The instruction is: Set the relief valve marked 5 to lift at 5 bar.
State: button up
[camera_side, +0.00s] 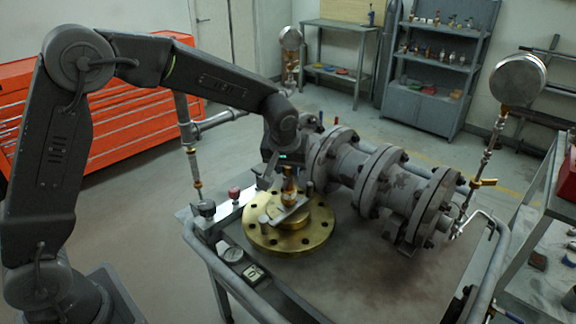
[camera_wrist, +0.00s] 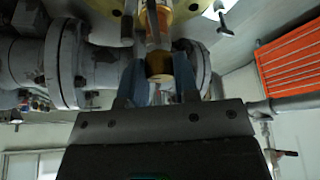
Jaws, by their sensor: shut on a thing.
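My gripper (camera_side: 287,178) points down over the cart and is shut on a small brass valve part (camera_side: 290,196), which stands above a round brass flange (camera_side: 262,236) with bolt holes. In the wrist view the two fingers (camera_wrist: 160,85) sit on either side of the brass cylinder (camera_wrist: 158,66). A grey flat bar or lever (camera_side: 292,212) crosses just below the held part. A small square tag (camera_side: 254,273) lies at the cart's front edge; its marking is too small to read surely. The fingers partly hide the valve's body.
Grey flanged pipework (camera_side: 375,180) lies close to the right of my gripper. A dial gauge (camera_side: 518,80) stands on a riser at the right. The cart top's front right is clear.

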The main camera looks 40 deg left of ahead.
jog(key=m, duration=0.2)
jog(key=m+h, duration=0.1)
jog(key=m, duration=0.1)
jog(key=shift+a+t+h, duration=0.15)
jog(key=shift+t+h, duration=0.15)
jog(key=m+h, duration=0.1)
jog(key=m, duration=0.3)
jog(key=shift+a+h, duration=0.1)
jog(key=shift+h, duration=0.2)
jog(key=m, duration=0.2)
jog(key=m+h, duration=0.1)
jog(key=m, duration=0.1)
jog(key=shift+a+h, duration=0.1)
jog(key=shift+h, duration=0.2)
jog(key=shift+w+m+g+h, duration=0.1)
jog(key=shift+m+g+h, duration=0.5)
jog(key=shift+m, duration=1.1)
jog(key=o, duration=0.9)
jog(key=shift+o, duration=0.2)
jog(key=v, duration=1.4)
jog(key=shift+w, duration=0.2)
